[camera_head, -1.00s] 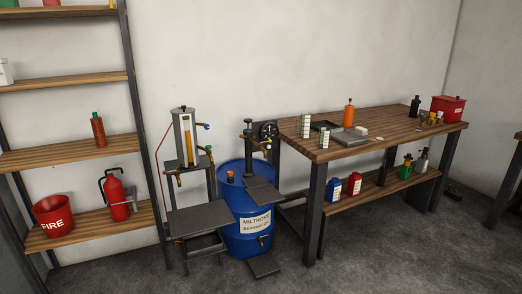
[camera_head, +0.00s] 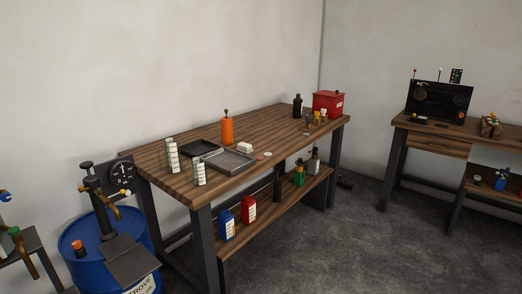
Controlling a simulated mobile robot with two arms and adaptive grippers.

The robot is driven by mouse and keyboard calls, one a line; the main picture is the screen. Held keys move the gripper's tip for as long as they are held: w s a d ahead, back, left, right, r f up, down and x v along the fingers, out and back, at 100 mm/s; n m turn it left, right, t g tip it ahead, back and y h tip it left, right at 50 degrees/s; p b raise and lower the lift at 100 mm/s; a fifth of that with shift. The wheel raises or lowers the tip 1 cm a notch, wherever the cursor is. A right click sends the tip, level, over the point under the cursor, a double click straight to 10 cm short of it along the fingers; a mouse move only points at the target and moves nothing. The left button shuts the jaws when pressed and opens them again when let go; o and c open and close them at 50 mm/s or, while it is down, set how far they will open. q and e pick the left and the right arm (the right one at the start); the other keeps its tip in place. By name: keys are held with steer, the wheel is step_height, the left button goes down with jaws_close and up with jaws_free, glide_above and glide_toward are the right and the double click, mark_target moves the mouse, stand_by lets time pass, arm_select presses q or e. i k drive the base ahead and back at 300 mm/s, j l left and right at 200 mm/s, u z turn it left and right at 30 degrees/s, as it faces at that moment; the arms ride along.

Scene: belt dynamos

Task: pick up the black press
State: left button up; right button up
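I cannot tell for sure which thing is the black press. A small black bottle-shaped object (camera_head: 297,106) stands upright at the far end of the wooden workbench (camera_head: 262,122), left of a red box. A larger black device with a round dial (camera_head: 122,173) stands at the left, by the blue barrel. Neither of my grippers is in view, and nothing is seen held.
A red box (camera_head: 328,103), an orange cylinder (camera_head: 227,131), grey trays (camera_head: 230,162) and striped white stacks (camera_head: 199,172) are on the workbench. A blue barrel (camera_head: 84,259) stands left. A second bench (camera_head: 440,145) is at right. Grey floor (camera_head: 345,240) between is clear.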

mark_target(277, 187)
steer(key=i+l, duration=0.95)
steer(key=l, duration=0.3)
steer(key=i+l, duration=0.2)
steer(key=i, duration=0.2)
steer(key=i+l+z, duration=0.1)
steer(key=i, duration=0.35)
